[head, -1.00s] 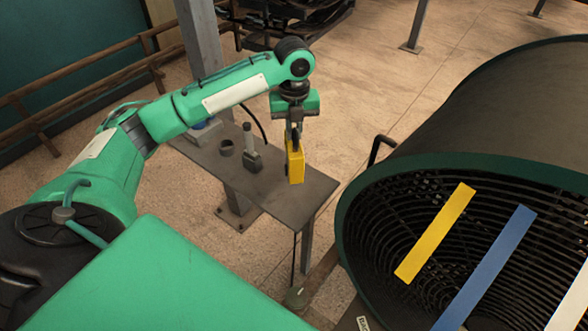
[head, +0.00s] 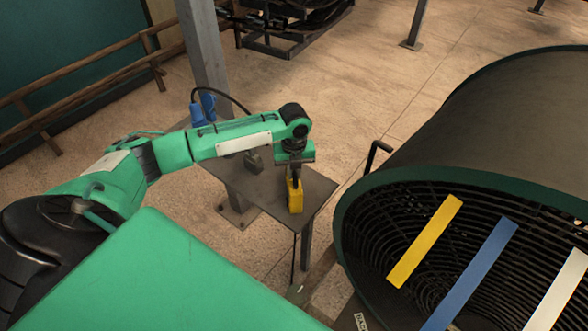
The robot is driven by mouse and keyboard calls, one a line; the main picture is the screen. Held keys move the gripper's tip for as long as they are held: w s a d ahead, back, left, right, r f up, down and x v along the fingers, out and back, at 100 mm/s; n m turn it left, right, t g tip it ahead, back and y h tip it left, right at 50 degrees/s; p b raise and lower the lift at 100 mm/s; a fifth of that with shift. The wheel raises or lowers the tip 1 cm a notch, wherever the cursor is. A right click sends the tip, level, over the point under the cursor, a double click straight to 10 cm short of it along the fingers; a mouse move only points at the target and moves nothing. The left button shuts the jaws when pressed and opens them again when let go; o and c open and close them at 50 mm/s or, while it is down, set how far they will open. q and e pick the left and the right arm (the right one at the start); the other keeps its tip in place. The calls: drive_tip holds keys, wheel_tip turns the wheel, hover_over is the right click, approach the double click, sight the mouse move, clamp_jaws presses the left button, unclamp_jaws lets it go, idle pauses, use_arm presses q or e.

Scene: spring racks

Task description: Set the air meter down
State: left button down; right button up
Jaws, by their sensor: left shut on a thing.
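The yellow air meter (head: 295,198) stands upright at the right part of the small grey table (head: 318,190) in the head view. Its bottom looks at or very close to the table top; I cannot tell whether it touches. My left gripper (head: 294,178) points down and is shut on the top of the air meter. The gripper's fingers are dark and small in the view. My right gripper is not in view.
A dark tool (head: 253,161) stands on the table behind my left arm, partly hidden. A blue object (head: 204,106) is by the post (head: 204,60). A large drum rack (head: 500,120) with coloured strips is at the right.

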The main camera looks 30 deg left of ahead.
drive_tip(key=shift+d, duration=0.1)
use_arm(q)
drive_tip(key=c, duration=1.5)
unclamp_jaws()
drive_tip(key=shift+f, duration=0.1)
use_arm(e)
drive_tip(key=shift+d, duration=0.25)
